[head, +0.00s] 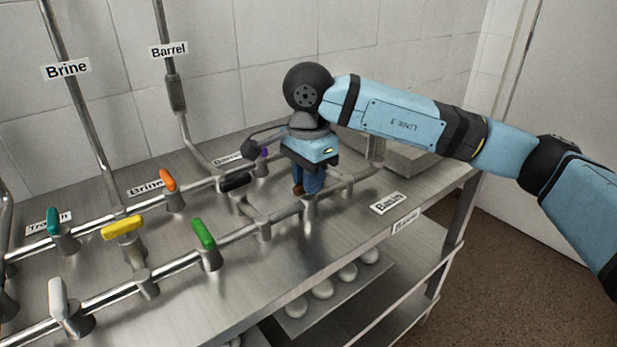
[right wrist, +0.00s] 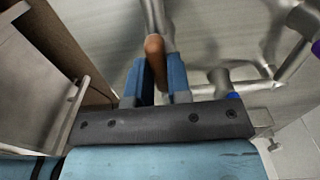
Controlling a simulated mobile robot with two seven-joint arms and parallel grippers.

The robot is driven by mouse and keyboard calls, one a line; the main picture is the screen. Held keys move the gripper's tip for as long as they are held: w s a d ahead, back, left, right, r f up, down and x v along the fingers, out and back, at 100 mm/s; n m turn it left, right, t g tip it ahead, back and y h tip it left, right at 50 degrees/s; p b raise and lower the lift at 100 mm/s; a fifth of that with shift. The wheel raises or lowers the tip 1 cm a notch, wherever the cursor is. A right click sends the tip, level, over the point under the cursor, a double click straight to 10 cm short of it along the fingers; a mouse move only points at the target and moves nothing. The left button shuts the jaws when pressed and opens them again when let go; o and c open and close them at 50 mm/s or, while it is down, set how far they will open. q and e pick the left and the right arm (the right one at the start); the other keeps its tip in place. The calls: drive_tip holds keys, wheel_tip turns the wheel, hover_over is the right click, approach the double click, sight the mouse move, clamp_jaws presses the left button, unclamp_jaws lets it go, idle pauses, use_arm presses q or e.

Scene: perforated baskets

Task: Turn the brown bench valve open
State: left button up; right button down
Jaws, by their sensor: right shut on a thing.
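The brown valve handle (head: 298,187) is on the front pipe run of the steel bench, toward its right end. My right gripper (head: 309,184) reaches down onto it from above, with its blue fingers around the handle. In the right wrist view the rounded brown handle end (right wrist: 153,45) shows between the two blue fingers (right wrist: 157,78). The gripper is shut on the handle. The fingers and palm hide most of the handle, so its exact angle is hard to tell. My left gripper is not in view.
Other valves stand close by on the pipes: black (head: 235,182), purple (head: 263,152), green (head: 204,233), orange (head: 168,180), yellow (head: 122,228), teal (head: 53,221) and white (head: 58,298). A lower shelf (head: 300,316) holds several pale round things.

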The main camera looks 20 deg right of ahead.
drive_tip(key=c, duration=1.1)
unclamp_jaws()
drive_tip(key=shift+o, duration=0.2)
wheel_tip(320, 180, up, 5)
drive_tip(key=shift+f+p, duration=0.1)
drive_tip(key=shift+p, duration=0.45)
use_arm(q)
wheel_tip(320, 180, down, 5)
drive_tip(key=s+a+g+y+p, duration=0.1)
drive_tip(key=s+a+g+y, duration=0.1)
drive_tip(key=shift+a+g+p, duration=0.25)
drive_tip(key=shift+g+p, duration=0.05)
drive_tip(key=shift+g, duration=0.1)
use_arm(e)
wheel_tip(320, 180, up, 9)
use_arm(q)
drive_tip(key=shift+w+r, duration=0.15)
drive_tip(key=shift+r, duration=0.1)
